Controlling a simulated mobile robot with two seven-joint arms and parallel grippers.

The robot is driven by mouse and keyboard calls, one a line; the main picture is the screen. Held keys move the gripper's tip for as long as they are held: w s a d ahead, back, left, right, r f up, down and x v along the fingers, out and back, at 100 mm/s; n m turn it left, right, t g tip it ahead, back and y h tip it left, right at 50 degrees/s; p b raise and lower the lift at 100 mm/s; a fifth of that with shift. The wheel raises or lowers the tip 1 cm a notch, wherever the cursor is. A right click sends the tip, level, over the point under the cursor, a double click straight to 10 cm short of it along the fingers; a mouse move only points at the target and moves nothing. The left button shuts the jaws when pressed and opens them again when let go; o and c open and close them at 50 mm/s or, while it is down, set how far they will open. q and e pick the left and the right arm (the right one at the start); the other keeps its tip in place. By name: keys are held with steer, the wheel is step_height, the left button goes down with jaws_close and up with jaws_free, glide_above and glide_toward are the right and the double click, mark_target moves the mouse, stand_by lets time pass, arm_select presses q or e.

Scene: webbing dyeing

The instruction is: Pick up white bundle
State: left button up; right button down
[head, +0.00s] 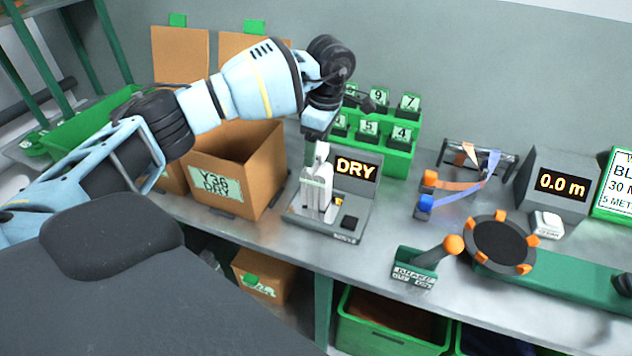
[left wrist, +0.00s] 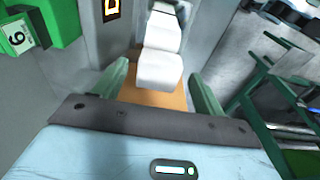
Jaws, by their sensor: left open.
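The white bundle (head: 317,188) stands upright on the grey device with the lit DRY display (head: 355,169), at the middle of the bench. My left gripper (head: 318,142) is just above it, pointing down, and its fingers partly overlap the bundle's top in the head view. In the left wrist view the bundle (left wrist: 162,35) lies ahead between the two green fingers of the left gripper (left wrist: 158,72), which are spread apart. I see clear gaps on both sides, so the gripper does not hold it. My right gripper is not in view.
A cardboard box labelled Y36 DRY (head: 262,178) stands left of the device. A green rack of numbered blocks (head: 398,158) is close behind it. A green lever stand (head: 412,268) and a dark round turntable (head: 503,245) are to the right.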

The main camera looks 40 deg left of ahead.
mark_target(316, 169)
arm_select(q)
steer(key=shift+a+f, duration=0.15)
steer(key=shift+f, duration=0.8)
steer(key=shift+a+f, duration=0.15)
steer(key=shift+f, duration=0.75)
steer(key=shift+c, duration=0.4)
jaws_close()
steer(key=shift+r, duration=0.1)
